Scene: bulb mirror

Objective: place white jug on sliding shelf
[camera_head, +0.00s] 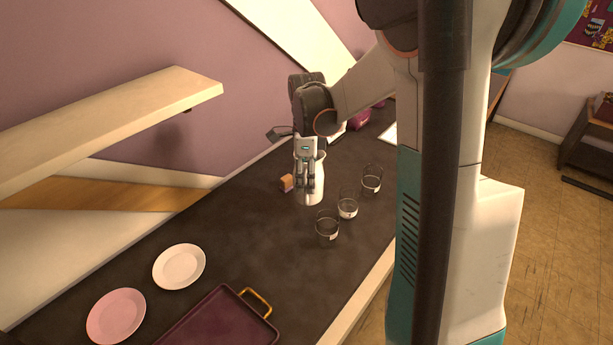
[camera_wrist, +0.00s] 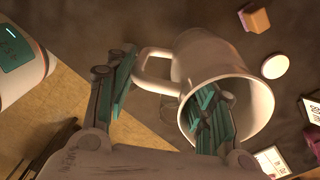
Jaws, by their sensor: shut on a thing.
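The white jug (camera_head: 318,188) is at my gripper (camera_head: 306,182) over the dark counter; I cannot tell whether its base touches the counter. In the wrist view my gripper (camera_wrist: 165,102) has one finger inside the mouth of the jug (camera_wrist: 200,57) and the other outside near its handle, with the jug's wall between them. The handle points left in that view. A pale wooden shelf (camera_head: 110,118) juts from the wall at upper left, and its visible top is empty. I cannot tell whether it slides.
Several clear glasses (camera_head: 327,226) stand just right of the jug. A small orange block (camera_head: 287,183) lies close on its left. A white plate (camera_head: 179,266), a pink plate (camera_head: 116,316) and a dark red tray (camera_head: 222,318) are nearer. The counter (camera_head: 250,240) between is clear.

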